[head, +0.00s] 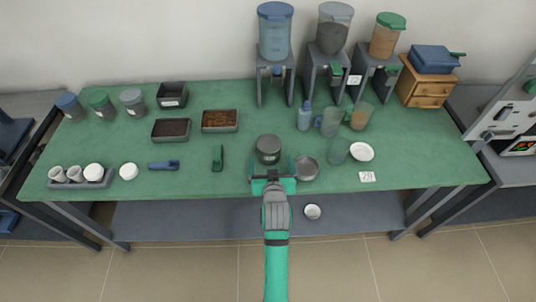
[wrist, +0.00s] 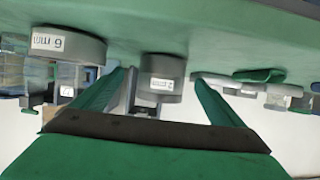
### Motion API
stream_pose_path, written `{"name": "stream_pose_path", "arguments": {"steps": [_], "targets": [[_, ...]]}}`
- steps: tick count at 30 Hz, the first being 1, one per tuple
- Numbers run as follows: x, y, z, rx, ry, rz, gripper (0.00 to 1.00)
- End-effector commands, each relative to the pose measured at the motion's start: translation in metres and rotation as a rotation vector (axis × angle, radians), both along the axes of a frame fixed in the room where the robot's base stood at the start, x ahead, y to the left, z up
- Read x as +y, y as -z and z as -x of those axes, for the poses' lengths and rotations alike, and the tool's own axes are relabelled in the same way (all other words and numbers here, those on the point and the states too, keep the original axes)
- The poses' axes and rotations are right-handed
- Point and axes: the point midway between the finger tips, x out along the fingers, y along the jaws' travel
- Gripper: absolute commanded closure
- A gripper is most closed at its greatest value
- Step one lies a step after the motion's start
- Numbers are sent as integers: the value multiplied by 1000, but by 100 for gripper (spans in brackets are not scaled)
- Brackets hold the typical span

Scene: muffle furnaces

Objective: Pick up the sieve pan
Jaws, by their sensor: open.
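A dark grey round lidded or stacked vessel (head: 268,148) stands upright on the green bench top. A shallower grey round sieve or pan (head: 306,168) sits just to its right. Both look like sieve parts; I cannot tell for sure which is the sieve pan. My gripper (head: 271,167) is open and empty at the bench's front, its fingers pointing at the dark vessel. In the upside-down wrist view, that labelled vessel (wrist: 162,72) shows between the green fingers of my gripper (wrist: 161,82), slightly beyond. The other labelled round part (wrist: 75,44) is outside the fingers, at left.
A green-handled tool (head: 217,158) lies to the left. Filled trays (head: 220,121) and hopper stands (head: 275,85) are behind. The bench's front edge is near my gripper.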

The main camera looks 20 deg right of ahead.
Motion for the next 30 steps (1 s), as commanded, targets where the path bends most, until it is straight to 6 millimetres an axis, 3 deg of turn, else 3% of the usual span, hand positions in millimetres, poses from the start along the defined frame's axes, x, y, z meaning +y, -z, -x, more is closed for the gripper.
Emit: {"name": "stream_pose_path", "arguments": {"steps": [10,18,28,29,30], "targets": [[-6,10,-26,-1,-1,1,8],[-10,24,-60,-1,-3,0,8],[-12,27,-66,0,-3,1,8],[-12,27,-66,0,-2,0,10],[-12,27,-66,0,-2,0,20]]}}
